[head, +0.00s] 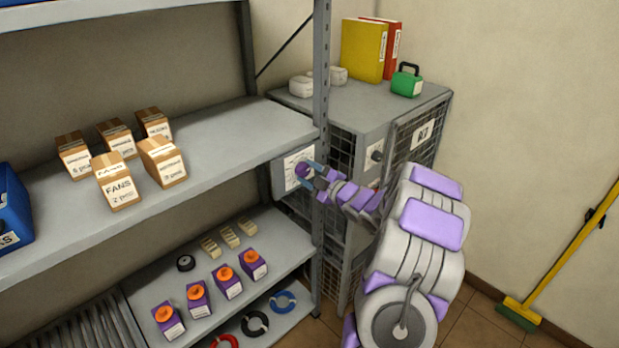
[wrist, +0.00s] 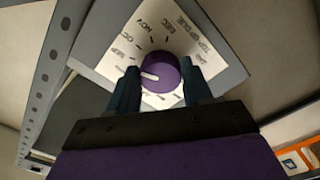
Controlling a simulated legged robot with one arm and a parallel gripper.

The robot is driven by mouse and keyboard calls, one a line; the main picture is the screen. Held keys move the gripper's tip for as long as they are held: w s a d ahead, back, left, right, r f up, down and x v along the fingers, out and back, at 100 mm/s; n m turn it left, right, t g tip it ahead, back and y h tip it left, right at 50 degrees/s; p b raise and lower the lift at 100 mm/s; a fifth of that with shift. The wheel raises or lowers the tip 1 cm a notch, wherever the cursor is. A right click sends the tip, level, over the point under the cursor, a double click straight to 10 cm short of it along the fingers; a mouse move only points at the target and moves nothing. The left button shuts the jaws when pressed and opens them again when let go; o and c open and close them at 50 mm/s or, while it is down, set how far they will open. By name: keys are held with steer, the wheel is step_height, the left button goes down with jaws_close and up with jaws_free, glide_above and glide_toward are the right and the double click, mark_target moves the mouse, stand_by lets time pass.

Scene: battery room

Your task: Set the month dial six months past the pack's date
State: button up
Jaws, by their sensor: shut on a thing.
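The month dial is a purple knob (wrist: 160,72) on a white plate (wrist: 112,66) with month names around it. NOV, DEC and OCT are readable at the top and upper left. Its white pointer mark faces left and slightly down; the month there is unclear. In the head view the knob (head: 302,170) sits on a white panel (head: 291,182) at the shelf's end. My gripper (head: 312,179) is shut on the knob, one finger on each side. Purple packs with orange caps (head: 228,282) stand on the lower shelf; their label dates are too small to read, and which is meant is unclear.
A shelf post (head: 321,90) stands beside the panel. A mesh cabinet (head: 345,118) is right behind my arm, with binders (head: 362,48) and a green case (head: 407,80) on top. Cardboard boxes (head: 118,182) stand on the middle shelf. A broom (head: 575,250) leans at the right wall.

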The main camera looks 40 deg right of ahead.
steer(key=shift+f, duration=0.15)
steer(key=o, duration=1)
steer(key=shift+o, duration=0.2)
steer(key=shift+s, duration=0.1)
steer(key=s+d+p, duration=0.1)
steer(key=s+p, duration=0.2)
steer(key=s, duration=1.4)
steer(key=shift+d, duration=0.2)
